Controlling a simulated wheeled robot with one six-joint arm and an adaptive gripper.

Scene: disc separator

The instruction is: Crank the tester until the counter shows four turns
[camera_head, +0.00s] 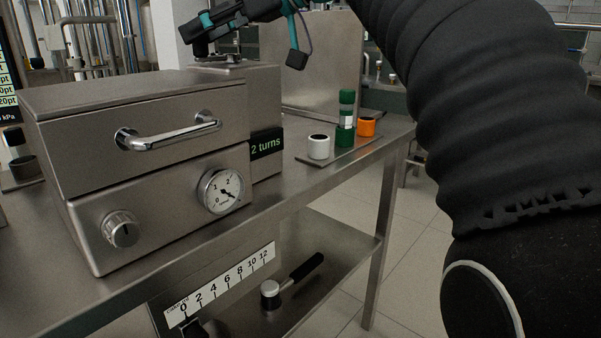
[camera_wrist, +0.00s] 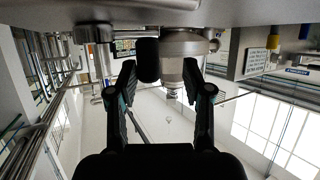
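The tester (camera_head: 130,135) is a brushed steel box on a steel table in the head view. It has a chrome handle, a dial gauge (camera_head: 222,190) and a knob. The dark counter display (camera_head: 267,144) on its side reads "2 turns". The crank sits on top at the rear, partly hidden by my gripper. In the wrist view, the crank's black grip (camera_wrist: 147,60) and metal hub (camera_wrist: 183,45) appear ahead of my gripper (camera_wrist: 160,72). Its two fingers are spread apart, with the grip between them nearer the left finger and a visible gap at the right.
A white-and-black cup (camera_head: 319,147), a green cylinder stack (camera_head: 346,118) and an orange cylinder (camera_head: 366,126) stand on the table right of the tester. A black-handled tool (camera_head: 292,282) lies on the lower shelf by a numbered scale (camera_head: 219,284). Floor at right is clear.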

